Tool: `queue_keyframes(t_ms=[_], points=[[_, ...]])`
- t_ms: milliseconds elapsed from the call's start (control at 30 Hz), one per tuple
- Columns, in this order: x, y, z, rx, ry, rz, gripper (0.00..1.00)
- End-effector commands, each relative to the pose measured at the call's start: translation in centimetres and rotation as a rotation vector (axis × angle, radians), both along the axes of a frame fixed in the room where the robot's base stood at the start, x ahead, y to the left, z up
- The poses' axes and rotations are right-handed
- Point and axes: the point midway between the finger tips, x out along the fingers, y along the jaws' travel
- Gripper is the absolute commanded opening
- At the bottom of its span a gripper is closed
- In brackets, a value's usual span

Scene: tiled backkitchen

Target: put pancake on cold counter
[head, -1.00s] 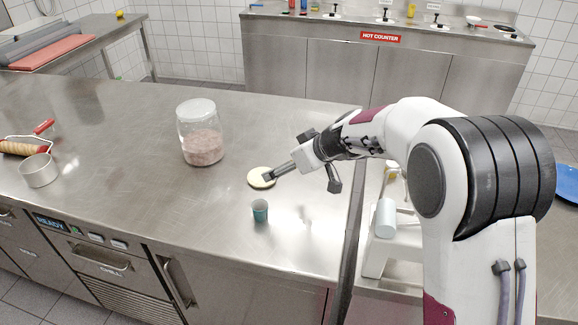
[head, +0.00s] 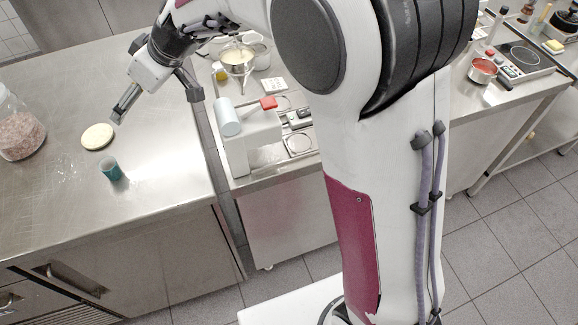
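The pale round pancake (head: 97,136) lies flat on the steel counter (head: 160,180) at the left. My gripper (head: 118,117) is just right of and above the pancake, pointing down and left, and looks clear of its edge. Its fingers overlap in this view, so I cannot tell whether they are open or shut. No sign reading cold counter is legible in this view.
A small teal cup (head: 111,169) stands in front of the pancake. A glass jar (head: 18,128) of pinkish contents is at the left edge. A white appliance (head: 250,140) stands on the side counter to the right. Bare steel lies in front of the cup.

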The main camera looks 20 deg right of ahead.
Motion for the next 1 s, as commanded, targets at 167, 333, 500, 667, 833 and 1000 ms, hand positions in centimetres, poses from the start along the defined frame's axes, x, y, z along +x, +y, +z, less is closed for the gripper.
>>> queue_keyframes(t_ms=[167,333,500,667,833,1000], points=[[-3.1,-3.2,2.2,-0.012,0.030,-0.064,0.76],[-6.2,-6.1,3.6,-0.025,0.060,-0.129,0.76],[-9.4,-9.0,4.6,-0.043,0.088,-0.200,0.76],[-12.5,-11.7,5.2,-0.059,0.113,-0.276,0.76],[-15.9,-14.5,5.4,-0.079,0.135,-0.360,0.76],[-19.3,-17.2,5.3,-0.098,0.154,-0.452,0.76]])
